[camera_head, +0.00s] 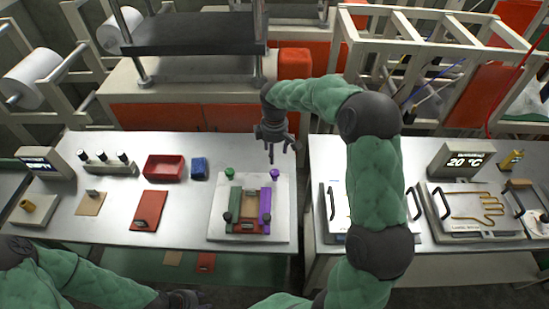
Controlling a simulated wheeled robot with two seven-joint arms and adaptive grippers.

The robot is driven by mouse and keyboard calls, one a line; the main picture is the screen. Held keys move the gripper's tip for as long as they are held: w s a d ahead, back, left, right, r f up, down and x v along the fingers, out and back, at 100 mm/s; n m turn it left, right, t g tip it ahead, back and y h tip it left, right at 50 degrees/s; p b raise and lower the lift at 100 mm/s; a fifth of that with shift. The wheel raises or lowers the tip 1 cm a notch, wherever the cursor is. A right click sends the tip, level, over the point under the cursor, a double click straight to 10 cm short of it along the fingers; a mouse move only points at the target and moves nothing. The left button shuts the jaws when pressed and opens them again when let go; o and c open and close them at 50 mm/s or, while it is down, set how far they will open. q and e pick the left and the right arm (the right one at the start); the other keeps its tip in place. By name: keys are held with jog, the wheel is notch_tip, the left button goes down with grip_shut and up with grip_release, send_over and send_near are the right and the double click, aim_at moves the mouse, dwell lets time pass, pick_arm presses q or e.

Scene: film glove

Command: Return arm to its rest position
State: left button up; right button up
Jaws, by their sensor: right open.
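My right arm, in a green padded sleeve, rises from the bottom right and bends left over the table. Its dark right gripper (284,158) is open and empty, pointing down above the back right of a white plate (220,234). On the plate is a fixture (248,205) with green, purple and red parts around a tan piece. The gripper appears apart from it, just behind a purple knob (275,174). My left arm lies low at the bottom left. Its dark left gripper (185,299) is at the bottom edge, partly cut off, its jaws unclear.
The left table (110,225) holds a red tray (164,168), a blue block (199,168), a red plate (149,210) and a small display (45,163). The right table has a glove-outline plate (475,208) and a "20 °C" display (465,161). A press frame (195,35) stands behind.

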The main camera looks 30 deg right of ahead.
jog(key=shift+r, duration=0.45)
